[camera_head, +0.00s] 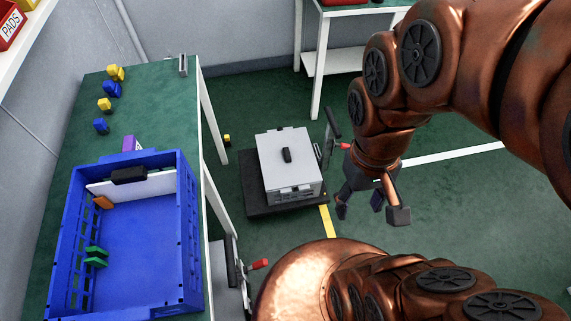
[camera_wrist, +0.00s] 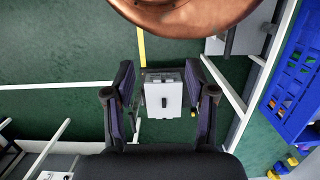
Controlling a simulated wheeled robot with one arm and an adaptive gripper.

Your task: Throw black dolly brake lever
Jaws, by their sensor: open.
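The black dolly (camera_head: 250,203) stands on the floor right of the workbench, with a pale grey box on it. At its right side an upright grey plate with a black bar (camera_head: 333,123) rises, and a small red-tipped lever (camera_head: 345,146) shows there, close to my wrist. I cannot tell for sure that this is the brake lever. My gripper (camera_head: 370,208) is open and empty, pointing down, right of the dolly in the head view. In the wrist view the grey box (camera_wrist: 163,98) shows between my fingers (camera_wrist: 160,88), further below; the lever is not clear there.
A green workbench (camera_head: 150,105) at left bears a blue crate (camera_head: 185,230) and several small coloured pieces. Another red-handled lever (camera_head: 258,264) is on a grey frame below it. A white-legged table (camera_head: 318,85) stands behind.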

